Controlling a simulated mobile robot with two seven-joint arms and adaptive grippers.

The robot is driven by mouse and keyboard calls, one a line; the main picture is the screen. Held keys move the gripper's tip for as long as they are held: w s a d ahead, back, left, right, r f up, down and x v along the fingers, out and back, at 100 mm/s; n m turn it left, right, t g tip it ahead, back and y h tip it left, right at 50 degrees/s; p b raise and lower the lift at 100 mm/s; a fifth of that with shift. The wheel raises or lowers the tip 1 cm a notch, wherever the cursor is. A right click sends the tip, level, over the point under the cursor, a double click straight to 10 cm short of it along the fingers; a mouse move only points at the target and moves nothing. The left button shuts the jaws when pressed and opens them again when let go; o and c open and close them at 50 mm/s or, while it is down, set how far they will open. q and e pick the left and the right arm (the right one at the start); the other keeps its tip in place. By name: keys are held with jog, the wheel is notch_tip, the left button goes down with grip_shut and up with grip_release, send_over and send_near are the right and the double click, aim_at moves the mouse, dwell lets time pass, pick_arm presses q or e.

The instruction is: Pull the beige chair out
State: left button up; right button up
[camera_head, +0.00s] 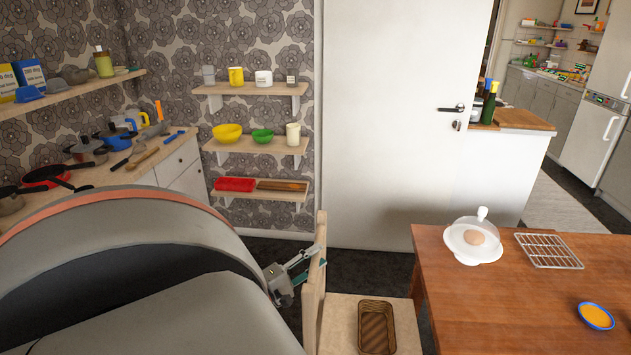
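The beige chair stands at the lower middle, left of the wooden table. Its upright back (313,305) is seen nearly edge-on, and its pale seat (341,322) carries a brown wicker basket (376,328). My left gripper (308,263) is at the left side of the chair back, around mid-height. Its fingers look spread apart, with the tips close to the back; I cannot tell whether they touch it. The chair's legs are out of view. My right gripper is not in view.
The wooden table (480,300) fills the lower right, with a glass-domed dish (473,240), a wire rack (548,250) and a blue-rimmed bowl (596,316). A white door (390,130) stands behind. Dark floor shows behind the chair. Wall shelves and a cluttered counter (130,170) are at left.

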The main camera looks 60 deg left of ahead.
pick_arm(q)
jog(key=s+d+f, duration=0.1)
jog(key=s, duration=1.1)
jog(key=shift+f, duration=0.35)
